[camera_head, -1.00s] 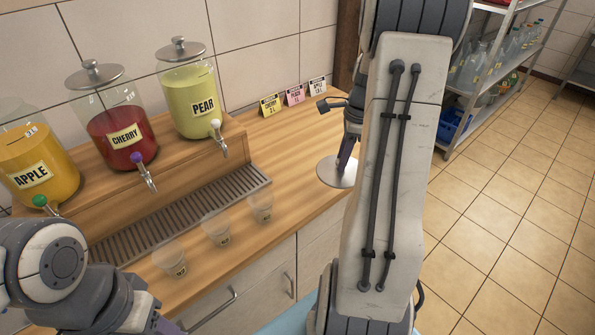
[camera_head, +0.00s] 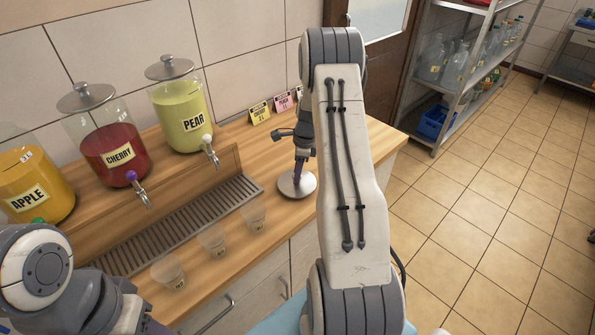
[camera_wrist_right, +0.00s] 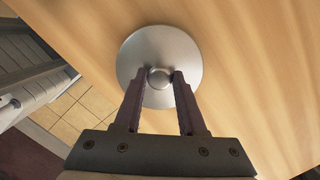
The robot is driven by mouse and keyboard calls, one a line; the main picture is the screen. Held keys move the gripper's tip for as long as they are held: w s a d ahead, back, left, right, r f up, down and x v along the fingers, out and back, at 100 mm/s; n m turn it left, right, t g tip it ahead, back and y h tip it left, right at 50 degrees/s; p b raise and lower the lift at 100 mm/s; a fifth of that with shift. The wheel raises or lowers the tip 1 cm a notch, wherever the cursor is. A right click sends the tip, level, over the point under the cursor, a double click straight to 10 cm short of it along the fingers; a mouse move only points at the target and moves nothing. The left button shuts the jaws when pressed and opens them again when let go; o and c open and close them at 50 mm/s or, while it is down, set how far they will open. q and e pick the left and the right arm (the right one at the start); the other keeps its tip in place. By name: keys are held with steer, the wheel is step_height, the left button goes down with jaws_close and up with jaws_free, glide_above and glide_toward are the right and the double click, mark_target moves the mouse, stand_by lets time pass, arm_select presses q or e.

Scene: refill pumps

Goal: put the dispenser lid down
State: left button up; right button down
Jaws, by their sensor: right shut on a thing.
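The dispenser lid (camera_head: 289,188) is a round silver metal disc with a small knob. It is at the counter's right part in the head view, at or just above the wood; I cannot tell if it touches. My right gripper (camera_head: 298,180) comes down on it from above. In the right wrist view the lid (camera_wrist_right: 135,58) lies flat, and my right gripper (camera_wrist_right: 160,77) is shut on its knob. My left arm is at the lower left of the head view, and its gripper's fingers are cut off by the lower edge.
Apple (camera_head: 32,185), cherry (camera_head: 108,145) and pear (camera_head: 180,115) dispensers stand on a raised wooden shelf. A drip grate (camera_head: 170,232) and clear cups (camera_head: 212,238) are in front. Small label cards (camera_head: 260,112) stand at the wall.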

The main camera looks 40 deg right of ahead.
mark_target(303, 181)
steer(key=shift+f, duration=0.4)
steer(key=shift+f, duration=0.1)
steer(key=shift+c, duration=2.4)
jaws_free()
steer(key=shift+r, duration=0.2)
step_height(303, 181, up, 12)
steer(key=s+d+b, duration=0.1)
steer(key=b, duration=0.2)
steer(key=shift+d, duration=0.15)
